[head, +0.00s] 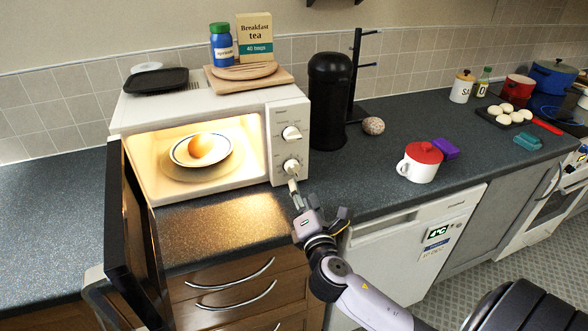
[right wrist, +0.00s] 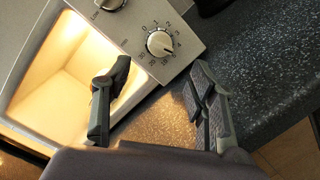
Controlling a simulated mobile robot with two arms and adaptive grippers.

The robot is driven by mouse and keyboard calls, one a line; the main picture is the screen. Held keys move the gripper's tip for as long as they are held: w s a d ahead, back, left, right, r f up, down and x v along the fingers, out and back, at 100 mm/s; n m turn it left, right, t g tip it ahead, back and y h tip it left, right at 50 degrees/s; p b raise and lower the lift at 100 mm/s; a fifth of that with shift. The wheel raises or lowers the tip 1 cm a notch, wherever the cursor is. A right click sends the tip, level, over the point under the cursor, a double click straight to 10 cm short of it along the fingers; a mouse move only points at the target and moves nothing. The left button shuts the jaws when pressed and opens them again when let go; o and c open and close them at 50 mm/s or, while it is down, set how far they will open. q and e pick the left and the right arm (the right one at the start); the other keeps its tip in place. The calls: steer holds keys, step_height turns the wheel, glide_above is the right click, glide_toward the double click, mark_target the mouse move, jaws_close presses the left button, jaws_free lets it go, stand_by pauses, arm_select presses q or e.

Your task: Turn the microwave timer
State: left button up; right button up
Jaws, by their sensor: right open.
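The white microwave (head: 290,112) stands on the dark counter with its door (head: 133,225) swung wide open and its inside lit. A plate (head: 181,154) with an orange-brown round food item (head: 201,146) sits inside. The timer knob (head: 291,166) is the lower of two knobs; in the right wrist view the timer knob (right wrist: 160,43) shows a numbered dial. My right gripper (head: 296,192) is just below and in front of this knob. In the right wrist view my right gripper (right wrist: 158,78) has its fingers apart, with nothing between them. My left gripper is not in view.
A black bin-like canister (head: 329,98) stands right of the microwave. A wooden board (head: 248,80), tea box (head: 254,38) and blue jar (head: 221,42) are on top. The counter before the microwave is clear.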

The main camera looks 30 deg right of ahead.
mark_target(294, 172)
steer(key=p+x, duration=0.1)
steer(key=x, duration=0.8)
steer(key=shift+w+d, duration=0.1)
steer(key=shift+w, duration=0.15)
steer(key=shift+c, duration=0.3)
steer(key=c, duration=1.1)
steer(key=m, duration=0.3)
steer(key=o, duration=1.2)
steer(key=shift+c, duration=0.2)
steer(key=shift+s, duration=0.15)
